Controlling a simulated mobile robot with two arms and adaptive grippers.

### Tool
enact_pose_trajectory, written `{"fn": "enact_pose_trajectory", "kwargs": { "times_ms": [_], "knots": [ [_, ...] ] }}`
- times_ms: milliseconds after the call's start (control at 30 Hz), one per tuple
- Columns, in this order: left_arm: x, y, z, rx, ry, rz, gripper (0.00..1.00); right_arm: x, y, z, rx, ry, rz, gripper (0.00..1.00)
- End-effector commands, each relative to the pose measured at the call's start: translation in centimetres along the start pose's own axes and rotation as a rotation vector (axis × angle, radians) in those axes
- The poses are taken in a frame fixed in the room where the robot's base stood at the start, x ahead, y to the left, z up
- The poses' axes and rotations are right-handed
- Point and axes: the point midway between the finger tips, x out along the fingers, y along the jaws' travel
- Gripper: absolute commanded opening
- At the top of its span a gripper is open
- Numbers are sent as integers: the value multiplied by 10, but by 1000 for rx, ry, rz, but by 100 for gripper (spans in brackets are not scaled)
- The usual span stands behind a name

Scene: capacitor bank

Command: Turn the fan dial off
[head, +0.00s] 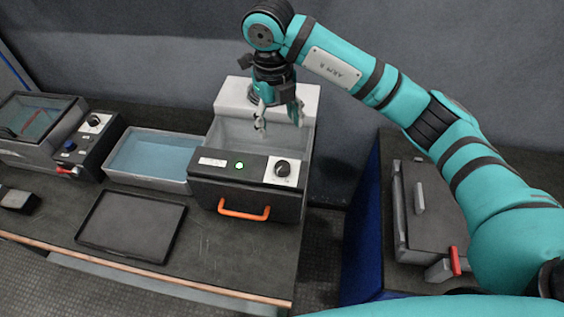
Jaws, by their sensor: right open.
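A grey box-shaped unit (245,205) stands at the right end of the bench, with an orange handle (244,212) on its front. Its top panel carries a lit green light (239,166) and a black dial (283,168) on a pale plate. Another black dial (94,120) sits on the dark control box at the left; I cannot read which dial is the fan dial. My right gripper (279,118) points down above the back of the unit, behind the black dial and apart from it. It is open and empty. My left gripper is not in view.
A blue-lined tray (150,156) and a flat black tray (131,225) lie left of the unit. A lidded glass-topped box (35,118) and a blue knob (69,145) are further left. A grey case with a red latch (455,260) stands right, beyond a gap.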

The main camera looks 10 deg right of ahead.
Motion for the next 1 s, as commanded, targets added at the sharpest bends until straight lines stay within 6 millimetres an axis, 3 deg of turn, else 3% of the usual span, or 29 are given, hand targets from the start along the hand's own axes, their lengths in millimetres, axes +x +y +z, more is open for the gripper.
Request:
{"fn": "enact_pose_trajectory", "kwargs": {
  "times_ms": [600,800,1000],
  "knots": [
    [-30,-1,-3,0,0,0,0,127,2,-2,-3,5,5,62],
    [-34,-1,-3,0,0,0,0,149,2,-1,-3,1,4,62],
    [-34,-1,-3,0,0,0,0,156,2,-1,-4,0,5,62]
  ]
}}
